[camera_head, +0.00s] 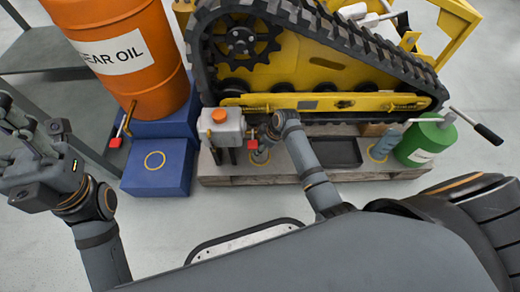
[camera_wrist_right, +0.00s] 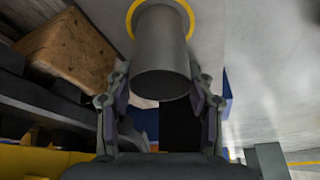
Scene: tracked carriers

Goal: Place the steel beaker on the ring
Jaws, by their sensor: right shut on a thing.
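The steel beaker (camera_wrist_right: 160,50) is a grey cylinder between the fingers of my right gripper (camera_wrist_right: 160,100), which is shut on it. In the right wrist view a yellow ring (camera_wrist_right: 132,18) on a pale grey surface shows around the beaker's far end. I cannot tell whether the beaker touches that surface. In the head view my right gripper (camera_head: 262,150) is low over the pallet, and the beaker is hard to make out there. My left gripper (camera_head: 30,115) is open and empty at the far left, away from the beaker.
A blue step (camera_head: 160,182) bears another yellow ring (camera_head: 154,160), below an orange oil drum (camera_head: 135,55). The tracked carrier (camera_head: 300,60) stands behind the pallet (camera_head: 290,180). A black tray (camera_head: 337,152), a bottle (camera_head: 385,142) and a green canister (camera_head: 425,140) stand to the right.

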